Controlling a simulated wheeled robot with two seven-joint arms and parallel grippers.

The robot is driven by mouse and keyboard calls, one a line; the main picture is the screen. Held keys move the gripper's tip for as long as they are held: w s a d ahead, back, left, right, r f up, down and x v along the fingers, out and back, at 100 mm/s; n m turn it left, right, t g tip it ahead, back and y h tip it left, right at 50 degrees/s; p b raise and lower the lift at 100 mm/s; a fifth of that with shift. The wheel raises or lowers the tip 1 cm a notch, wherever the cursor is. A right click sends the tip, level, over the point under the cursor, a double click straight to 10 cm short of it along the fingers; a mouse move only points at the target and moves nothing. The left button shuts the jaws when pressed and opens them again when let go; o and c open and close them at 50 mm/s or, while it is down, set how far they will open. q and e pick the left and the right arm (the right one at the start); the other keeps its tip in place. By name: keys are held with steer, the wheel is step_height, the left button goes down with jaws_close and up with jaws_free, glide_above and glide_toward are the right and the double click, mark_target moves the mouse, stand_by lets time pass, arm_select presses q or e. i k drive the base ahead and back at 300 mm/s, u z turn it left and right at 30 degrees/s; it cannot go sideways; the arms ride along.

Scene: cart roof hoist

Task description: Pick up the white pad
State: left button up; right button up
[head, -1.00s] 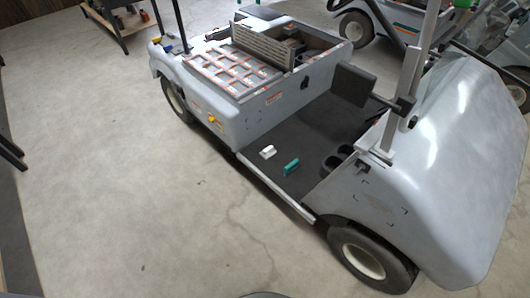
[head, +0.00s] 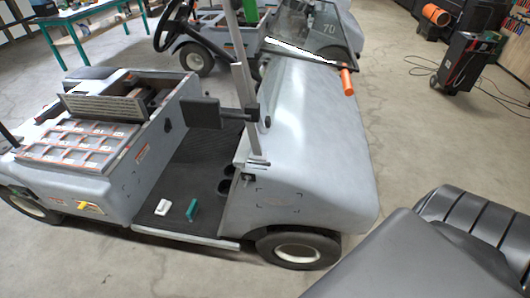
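The white pad (head: 162,207) is a small white block lying on the dark floor of the grey cart, near the sill of the open side. A teal block (head: 192,210) stands just to its right on the same floor, apart from it. Neither of my grippers shows in the head view, so their state and distance to the pad are hidden.
The grey cart (head: 318,150) has a post (head: 242,90) and a black panel (head: 201,113) above its floor. A tray with compartments (head: 70,146) is at left. A black seat-like object (head: 430,250) fills the lower right.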

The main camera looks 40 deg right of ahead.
mark_target(163, 206)
steer(key=u, duration=2.05)
steer(key=i, duration=1.8)
steer(key=z, duration=4.1)
steer(key=i, duration=0.3)
steer(key=z, duration=0.1)
